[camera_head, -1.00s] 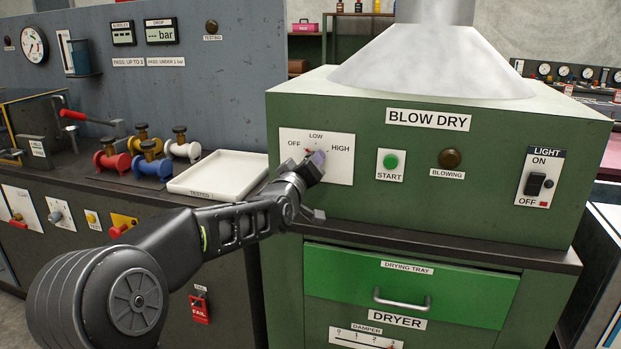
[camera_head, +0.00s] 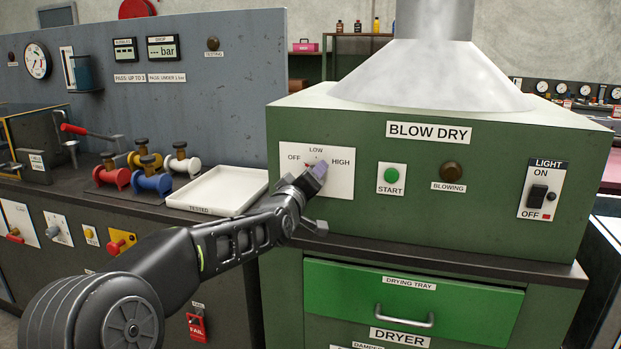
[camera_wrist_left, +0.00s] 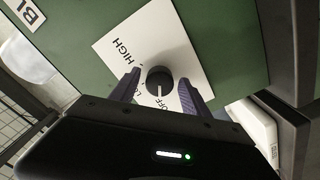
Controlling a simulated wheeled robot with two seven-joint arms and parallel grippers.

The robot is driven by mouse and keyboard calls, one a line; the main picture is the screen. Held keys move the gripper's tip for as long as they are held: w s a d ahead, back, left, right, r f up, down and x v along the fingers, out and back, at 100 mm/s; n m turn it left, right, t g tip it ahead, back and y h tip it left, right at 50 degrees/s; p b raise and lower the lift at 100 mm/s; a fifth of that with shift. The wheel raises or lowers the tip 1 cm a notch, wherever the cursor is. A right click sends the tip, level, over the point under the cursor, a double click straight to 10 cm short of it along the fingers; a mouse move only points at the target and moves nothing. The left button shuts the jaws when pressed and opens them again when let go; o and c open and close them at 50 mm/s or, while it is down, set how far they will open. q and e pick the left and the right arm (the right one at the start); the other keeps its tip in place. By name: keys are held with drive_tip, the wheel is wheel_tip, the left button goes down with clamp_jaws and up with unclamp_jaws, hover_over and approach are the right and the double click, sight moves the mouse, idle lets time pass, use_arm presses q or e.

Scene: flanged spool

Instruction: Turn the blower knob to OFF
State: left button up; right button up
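The blower knob (camera_wrist_left: 159,82) is round and black on a white plate (camera_wrist_left: 183,48) marked OFF, LOW and HIGH. In the left wrist view its white line points toward the OFF side. My left gripper (camera_wrist_left: 159,91) has one purple-grey finger on each side of the knob, with narrow gaps showing, so it looks open around it. In the head view the left gripper (camera_head: 319,171) is at the plate (camera_head: 343,188) on the green dryer's front and mostly hides the knob. My right gripper is in neither view.
Right of the plate are a green START button (camera_head: 391,175), a brown BLOWING lamp (camera_head: 452,173) and a LIGHT switch (camera_head: 538,194). The drying tray drawer (camera_head: 460,303) is below. A white TESTED tray (camera_head: 218,187) and several coloured spools (camera_head: 151,180) stand left.

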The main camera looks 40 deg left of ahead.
use_arm(q)
drive_tip(key=b+v, duration=0.1)
drive_tip(key=v, duration=0.6)
drive_tip(key=shift+s+d, duration=0.15)
drive_tip(key=shift+s, duration=0.25)
idle(0.5)
